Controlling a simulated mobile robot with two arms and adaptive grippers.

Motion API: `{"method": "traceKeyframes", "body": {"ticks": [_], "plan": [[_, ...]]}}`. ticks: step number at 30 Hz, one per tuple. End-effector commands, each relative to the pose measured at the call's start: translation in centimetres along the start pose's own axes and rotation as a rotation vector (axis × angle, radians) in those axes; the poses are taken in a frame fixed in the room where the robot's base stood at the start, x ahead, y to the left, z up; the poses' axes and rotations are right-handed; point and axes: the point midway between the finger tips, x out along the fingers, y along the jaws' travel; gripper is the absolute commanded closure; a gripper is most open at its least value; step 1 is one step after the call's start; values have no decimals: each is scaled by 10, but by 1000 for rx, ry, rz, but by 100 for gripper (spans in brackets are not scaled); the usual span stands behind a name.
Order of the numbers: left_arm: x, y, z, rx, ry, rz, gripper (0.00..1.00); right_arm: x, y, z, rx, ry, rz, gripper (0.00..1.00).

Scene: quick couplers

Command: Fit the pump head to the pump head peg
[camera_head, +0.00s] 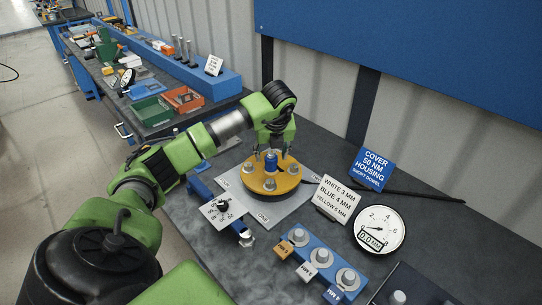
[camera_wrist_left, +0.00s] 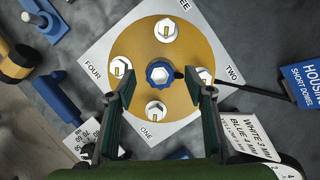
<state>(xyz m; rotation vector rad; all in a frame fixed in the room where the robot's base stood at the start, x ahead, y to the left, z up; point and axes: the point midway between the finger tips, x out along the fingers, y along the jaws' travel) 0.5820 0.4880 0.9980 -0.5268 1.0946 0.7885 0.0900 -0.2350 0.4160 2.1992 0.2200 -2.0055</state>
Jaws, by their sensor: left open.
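A round yellow disc (camera_head: 262,190) lies on a white plate (camera_head: 236,204) marked ONE to FOUR, with several silver hex bolts around it. A blue knob-like part with a pale hex top (camera_head: 271,162) stands at its centre; it also shows in the left wrist view (camera_wrist_left: 160,74). Nothing is labelled pump head or pump head peg, so I cannot tell surely which they are. My left gripper (camera_head: 272,153) is open above the disc, pointing down. In the left wrist view its fingers (camera_wrist_left: 159,82) lie either side of the blue part, apart from it. My right gripper is not in view.
A blue rack (camera_head: 319,262) with several silver sockets, a white size card (camera_head: 336,198), a dial gauge (camera_head: 379,231) and a blue sign (camera_head: 373,171) stand to the right. A dark rod (camera_head: 425,193) lies near the wall.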

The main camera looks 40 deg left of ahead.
Motion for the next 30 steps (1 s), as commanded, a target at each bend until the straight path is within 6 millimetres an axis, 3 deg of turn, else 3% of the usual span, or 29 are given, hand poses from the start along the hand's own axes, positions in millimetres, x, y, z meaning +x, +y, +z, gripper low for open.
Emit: {"method": "traceKeyframes", "body": {"ticks": [7, 18, 19, 24, 26, 27, 29, 30], "plan": [[30, 0, 0, 0, 2, 1, 52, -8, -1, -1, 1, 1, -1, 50], [36, 0, 0, 1, 0, 0, 52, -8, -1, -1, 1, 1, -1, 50], [36, 0, 0, 1, 0, 0, 55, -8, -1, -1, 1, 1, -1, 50], [36, 0, 0, 1, 0, -1, 95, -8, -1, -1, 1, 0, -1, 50], [36, 0, 0, 1, 0, -1, 95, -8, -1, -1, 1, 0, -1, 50], [36, 0, 0, 1, 0, -1, 80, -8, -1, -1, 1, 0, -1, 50], [36, 0, 0, 1, 0, -1, 95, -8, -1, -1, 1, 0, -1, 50], [36, 0, 0, 1, 0, -1, 98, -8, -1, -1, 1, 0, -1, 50]]}}
